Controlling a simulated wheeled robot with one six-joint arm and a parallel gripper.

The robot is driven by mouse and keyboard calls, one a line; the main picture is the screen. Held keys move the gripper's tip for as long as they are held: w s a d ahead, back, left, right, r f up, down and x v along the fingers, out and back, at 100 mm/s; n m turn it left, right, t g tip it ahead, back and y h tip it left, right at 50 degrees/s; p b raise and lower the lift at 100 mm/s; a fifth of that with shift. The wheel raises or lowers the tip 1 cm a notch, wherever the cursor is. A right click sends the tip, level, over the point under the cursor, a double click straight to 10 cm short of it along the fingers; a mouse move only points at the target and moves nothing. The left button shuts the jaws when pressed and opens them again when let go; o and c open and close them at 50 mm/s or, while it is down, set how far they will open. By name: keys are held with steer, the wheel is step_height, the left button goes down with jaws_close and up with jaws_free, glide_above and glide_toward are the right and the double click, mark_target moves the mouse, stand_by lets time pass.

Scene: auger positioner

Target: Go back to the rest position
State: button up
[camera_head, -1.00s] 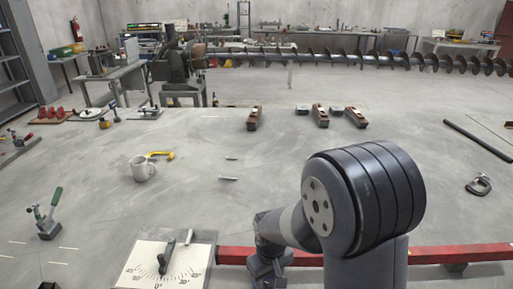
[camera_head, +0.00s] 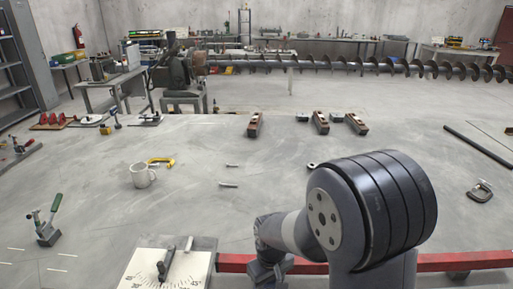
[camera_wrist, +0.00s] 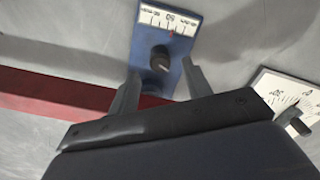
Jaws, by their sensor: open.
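My gripper (camera_wrist: 160,80) shows in the wrist view with its two fingers spread apart and nothing held between them. Beyond the fingers is a blue panel (camera_wrist: 186,34) with a white scale, a red mark and a dark knob (camera_wrist: 160,57). The knob appears between the fingertips; whether they touch it I cannot tell. In the head view my arm fills the lower right, and the gripper's fingers are hidden below it.
A white dial plate with a pointer (camera_head: 139,272) lies left of my arm. A red bar (camera_head: 465,260) runs along the near edge. A mug (camera_head: 142,176), a yellow clamp (camera_head: 161,162), a green-handled toggle clamp (camera_head: 48,232) and a C-clamp (camera_head: 481,191) lie on the grey surface, whose middle is mostly clear.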

step_height(320, 180, up, 8)
step_height(320, 180, down, 11)
steer(key=shift+f, duration=0.1)
steer(key=m+p, duration=0.2)
steer(key=m, duration=0.3)
steer(key=m+p, duration=0.2)
steer(key=m, duration=0.3)
steer(key=shift+r+p, duration=0.2)
steer(key=shift+p, duration=0.15)
step_height(320, 180, up, 9)
steer(key=shift+r+b, duration=0.2)
steer(key=shift+b, duration=0.15)
